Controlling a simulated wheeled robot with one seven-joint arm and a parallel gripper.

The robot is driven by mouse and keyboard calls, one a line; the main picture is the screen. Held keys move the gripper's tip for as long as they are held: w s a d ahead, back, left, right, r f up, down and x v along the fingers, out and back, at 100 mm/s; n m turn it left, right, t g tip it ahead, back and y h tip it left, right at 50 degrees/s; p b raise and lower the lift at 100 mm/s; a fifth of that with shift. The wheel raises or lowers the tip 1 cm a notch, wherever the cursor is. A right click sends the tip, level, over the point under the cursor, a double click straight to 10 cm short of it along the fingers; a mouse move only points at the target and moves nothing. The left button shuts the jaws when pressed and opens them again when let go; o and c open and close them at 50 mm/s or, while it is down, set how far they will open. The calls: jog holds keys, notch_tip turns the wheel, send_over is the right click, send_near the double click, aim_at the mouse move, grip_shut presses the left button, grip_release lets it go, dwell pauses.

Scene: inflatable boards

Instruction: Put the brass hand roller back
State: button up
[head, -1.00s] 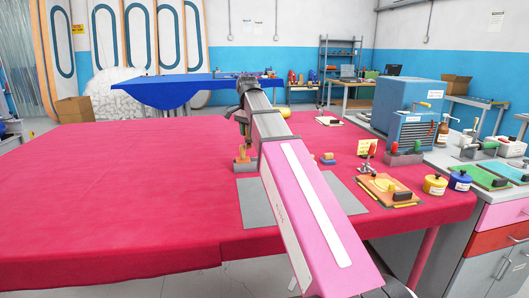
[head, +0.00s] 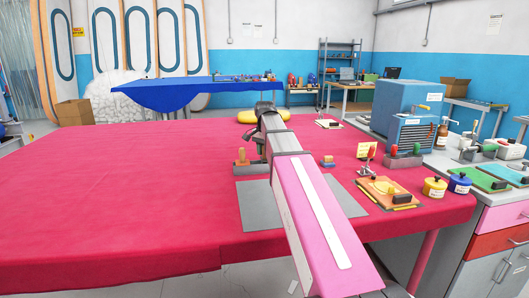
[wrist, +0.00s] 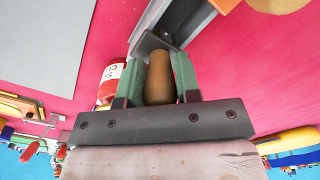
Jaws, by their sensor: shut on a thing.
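My gripper (wrist: 159,66) has its two green fingers shut on a tan, wood-like handle in the wrist view, which I take to be the brass hand roller (wrist: 160,84). A dark metal bracket (wrist: 150,43) shows just beyond the handle. No brass surface can be made out. In the head view my gripper (head: 259,141) is over the red-covered table (head: 130,190), behind the grey mat. My arm hides most of it and the roller there.
A grey mat (head: 258,213) lies under my arm. A red labelled jar (wrist: 111,77) is close left of the fingers in the wrist view. The table's left side is clear.

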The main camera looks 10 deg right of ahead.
jog(key=shift+f, duration=0.4)
jog(key=o, duration=0.8)
jog(key=shift+o, duration=0.2)
notch_tip(320, 180, up, 12)
jog(key=shift+f, duration=0.1)
jog(key=shift+r, duration=0.55)
